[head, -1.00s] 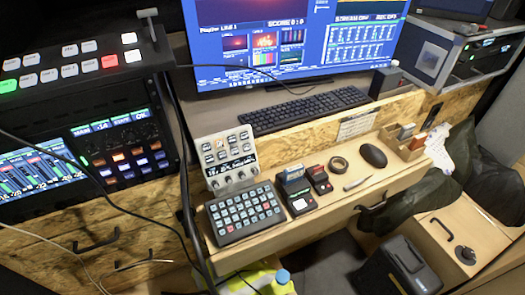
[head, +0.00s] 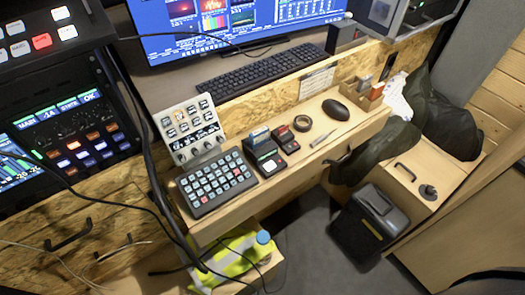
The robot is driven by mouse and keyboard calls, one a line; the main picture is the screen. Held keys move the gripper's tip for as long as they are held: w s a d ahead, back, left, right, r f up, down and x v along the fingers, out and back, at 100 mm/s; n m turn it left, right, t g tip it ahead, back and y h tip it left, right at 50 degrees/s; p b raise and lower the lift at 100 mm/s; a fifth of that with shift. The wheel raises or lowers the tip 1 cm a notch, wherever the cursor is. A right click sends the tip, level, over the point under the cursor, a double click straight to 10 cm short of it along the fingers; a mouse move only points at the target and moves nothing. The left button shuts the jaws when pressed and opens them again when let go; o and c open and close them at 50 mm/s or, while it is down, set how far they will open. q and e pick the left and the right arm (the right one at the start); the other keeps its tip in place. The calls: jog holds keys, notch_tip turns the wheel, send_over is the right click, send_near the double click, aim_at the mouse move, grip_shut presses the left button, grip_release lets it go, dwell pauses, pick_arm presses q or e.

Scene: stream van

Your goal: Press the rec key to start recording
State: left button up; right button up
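No key can be read as the rec key at this size. Several key panels are in view. A dark keypad (head: 215,182) with rows of small pale keys lies on the narrow wooden shelf. A pale upright panel (head: 191,131) with keys, a small display and knobs stands behind it. A black rack panel (head: 75,135) with lit orange, white and blue buttons is at the left. A switcher (head: 40,30) with white keys and one red-lit key is at the top left, partly cut off. Neither of my grippers is in view.
A black keyboard (head: 260,73) lies below the monitor (head: 250,25), whose top is cut off. Card readers (head: 266,158), a tape roll (head: 303,123) and a mouse (head: 336,109) share the shelf. Cables hang in front at left. A black case (head: 370,225) stands on the floor.

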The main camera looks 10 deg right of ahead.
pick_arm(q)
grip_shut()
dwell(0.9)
